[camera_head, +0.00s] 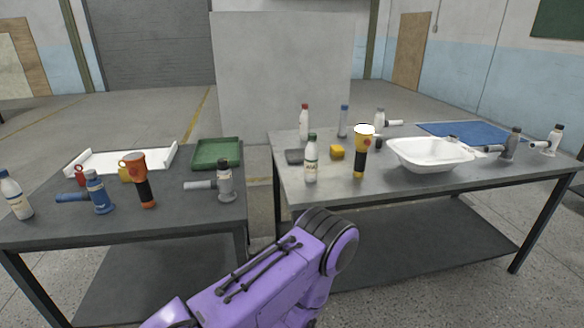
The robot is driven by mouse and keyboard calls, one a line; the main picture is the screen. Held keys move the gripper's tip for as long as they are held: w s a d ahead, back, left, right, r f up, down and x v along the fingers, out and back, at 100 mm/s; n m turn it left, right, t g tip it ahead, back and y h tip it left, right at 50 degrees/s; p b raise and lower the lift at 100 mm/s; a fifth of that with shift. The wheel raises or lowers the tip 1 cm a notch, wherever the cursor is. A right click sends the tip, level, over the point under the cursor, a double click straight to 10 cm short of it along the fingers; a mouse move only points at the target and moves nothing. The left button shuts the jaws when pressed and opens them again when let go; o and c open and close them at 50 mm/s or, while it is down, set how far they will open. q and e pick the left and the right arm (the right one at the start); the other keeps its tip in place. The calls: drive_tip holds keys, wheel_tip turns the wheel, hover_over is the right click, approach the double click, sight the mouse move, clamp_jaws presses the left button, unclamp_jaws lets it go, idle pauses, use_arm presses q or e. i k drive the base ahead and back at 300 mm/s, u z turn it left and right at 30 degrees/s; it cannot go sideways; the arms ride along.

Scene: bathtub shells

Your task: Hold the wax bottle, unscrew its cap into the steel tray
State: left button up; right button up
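Several bottles could be the wax bottle, and I cannot read their labels. A white bottle with a dark green cap (311,162) stands upright at the front left of the right table. A white bottle with a red cap (304,122) stands behind it. Another white bottle with a dark cap (15,195) stands at the far left of the left table. A small dark grey tray-like item (295,156) lies near the right table's left edge; I cannot tell if it is the steel tray. A purple arm of mine shows at bottom centre, but neither gripper is in view.
The right table (400,190) also holds a white tub shell (430,165), a yellow-and-black torch-like tool (361,155), a yellow block (337,152) and a blue mat (460,131). The left table (180,215) holds a green tray (217,152), a white tray (125,160) and several tools. A gap separates the tables.

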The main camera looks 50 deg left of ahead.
sight(311, 152)
drive_tip(key=u, duration=1.35)
